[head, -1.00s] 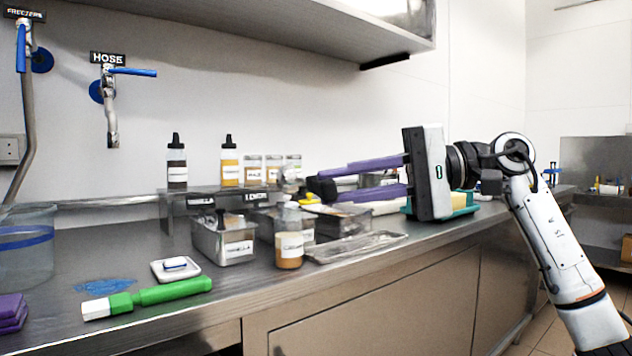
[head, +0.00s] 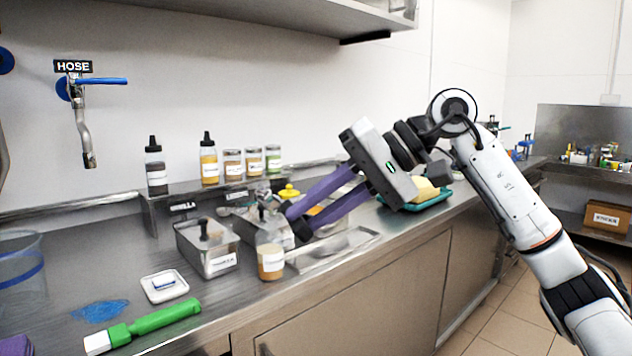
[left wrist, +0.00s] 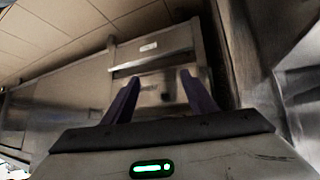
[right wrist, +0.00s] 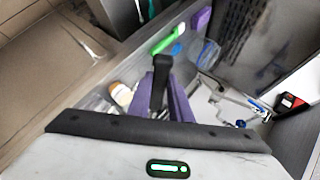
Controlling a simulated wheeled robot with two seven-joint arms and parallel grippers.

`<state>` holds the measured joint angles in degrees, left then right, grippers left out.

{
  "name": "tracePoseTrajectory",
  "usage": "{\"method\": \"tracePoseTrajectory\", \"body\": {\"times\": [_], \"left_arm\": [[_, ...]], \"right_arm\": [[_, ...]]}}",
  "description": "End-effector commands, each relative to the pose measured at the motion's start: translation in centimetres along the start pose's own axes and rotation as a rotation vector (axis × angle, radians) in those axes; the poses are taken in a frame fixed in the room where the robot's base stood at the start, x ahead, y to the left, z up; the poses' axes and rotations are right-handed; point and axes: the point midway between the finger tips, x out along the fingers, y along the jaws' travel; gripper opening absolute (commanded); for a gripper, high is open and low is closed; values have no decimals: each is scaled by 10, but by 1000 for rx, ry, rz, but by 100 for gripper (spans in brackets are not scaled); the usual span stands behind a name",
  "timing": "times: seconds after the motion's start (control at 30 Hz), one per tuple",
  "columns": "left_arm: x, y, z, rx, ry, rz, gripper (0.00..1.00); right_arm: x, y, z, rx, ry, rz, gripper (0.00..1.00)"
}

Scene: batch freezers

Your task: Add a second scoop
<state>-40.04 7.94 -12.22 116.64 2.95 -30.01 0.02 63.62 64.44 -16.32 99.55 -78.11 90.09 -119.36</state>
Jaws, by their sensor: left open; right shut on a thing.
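My right gripper (head: 297,221) has purple fingers and is shut on a dark handle (right wrist: 162,72), which shows upright between the fingers in the right wrist view. It looks like a scoop's handle; the other end is small and blurred in the head view. The gripper is just right of a labelled jar (head: 271,262) with tan contents, above the counter. A labelled steel tub (head: 208,262) with a dark handle sticking up stands left of the jar. More tubs behind are partly hidden by my fingers. My left gripper (left wrist: 160,76) is open and empty, facing steel cabinet-like fronts.
A green-handled tool (head: 160,320), a small white dish (head: 164,296) and a blue patch (head: 100,311) lie front left. Bottles (head: 209,165) and small jars stand on the back ledge. A steel tray (head: 350,244) lies right of the jar. A clear bucket (head: 22,275) stands far left.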

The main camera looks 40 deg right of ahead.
Motion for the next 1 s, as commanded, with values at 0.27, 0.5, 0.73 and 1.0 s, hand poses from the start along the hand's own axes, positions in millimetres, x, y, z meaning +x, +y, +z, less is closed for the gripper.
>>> {"method": "tracePoseTrajectory", "body": {"times": [0.27,0.5,0.73,1.0], "left_arm": [[-30,4,-31,3,-7,-9,52],[-55,1,-44,-13,-24,-18,52],[-75,-7,-59,-21,-24,-36,52],[-96,-7,-81,-21,-22,-38,52]], "right_arm": [[-4,-16,-1,-55,-2,155,0],[-4,-25,0,-109,-3,314,0],[0,-28,1,-150,-4,441,0],[6,-33,2,-197,-4,570,0]]}}
